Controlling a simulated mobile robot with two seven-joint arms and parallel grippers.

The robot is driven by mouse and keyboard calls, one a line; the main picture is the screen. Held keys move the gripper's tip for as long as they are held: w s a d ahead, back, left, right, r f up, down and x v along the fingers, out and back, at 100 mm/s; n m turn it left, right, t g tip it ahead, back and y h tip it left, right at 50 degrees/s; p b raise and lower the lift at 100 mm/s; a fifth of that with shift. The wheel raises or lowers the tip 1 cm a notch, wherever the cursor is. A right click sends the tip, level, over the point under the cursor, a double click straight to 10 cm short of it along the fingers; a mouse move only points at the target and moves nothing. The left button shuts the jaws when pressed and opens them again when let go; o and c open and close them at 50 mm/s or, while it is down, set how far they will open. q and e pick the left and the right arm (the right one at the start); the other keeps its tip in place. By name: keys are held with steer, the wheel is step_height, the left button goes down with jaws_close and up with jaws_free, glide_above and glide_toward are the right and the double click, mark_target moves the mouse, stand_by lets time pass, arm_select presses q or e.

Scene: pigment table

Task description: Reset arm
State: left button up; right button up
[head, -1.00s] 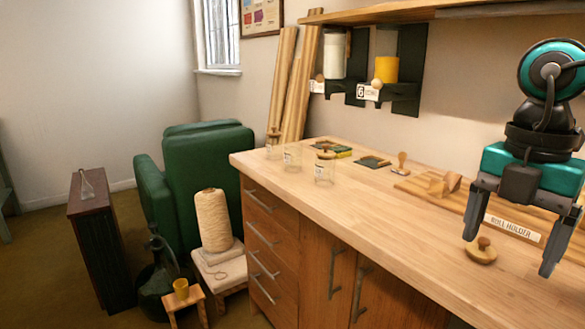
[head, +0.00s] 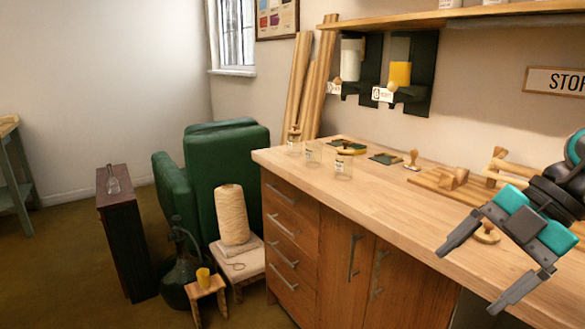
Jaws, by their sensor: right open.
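My right gripper (head: 467,280) is at the right of the head view, in front of the wooden counter's (head: 330,186) front edge. Its two dark fingers are spread wide apart with nothing between them, pointing down and to the left. A round wooden lid with a knob (head: 487,234) lies on the counter behind the gripper, partly hidden by it. My left gripper is not in view.
Several glass jars, including one with a wooden lid (head: 344,165), stand at the counter's left end. A wooden stamp (head: 412,160) and a wooden board (head: 440,181) lie further right. Two wall dispensers (head: 400,75) hang behind. A green armchair (head: 229,170) and thread cone (head: 232,215) stand left.

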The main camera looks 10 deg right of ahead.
step_height(320, 180, down, 16)
steer(key=w+d+r+m+t+p, duration=0.15)
steer(key=m+t+p, duration=0.35)
steer(key=m+t, duration=0.9)
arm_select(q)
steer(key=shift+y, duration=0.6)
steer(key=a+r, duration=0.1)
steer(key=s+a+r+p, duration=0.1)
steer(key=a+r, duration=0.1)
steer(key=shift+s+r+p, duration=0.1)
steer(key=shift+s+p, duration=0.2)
arm_select(e)
steer(key=s+a+f+m+g+h, duration=0.4)
steer(key=s+a+f+m, duration=0.3)
steer(key=a+f, duration=0.5)
step_height(320, 180, down, 3)
steer(key=shift+s+a+r+g+h, duration=0.2)
steer(key=shift+s+g+h, duration=0.15)
steer(key=shift+s, duration=0.5)
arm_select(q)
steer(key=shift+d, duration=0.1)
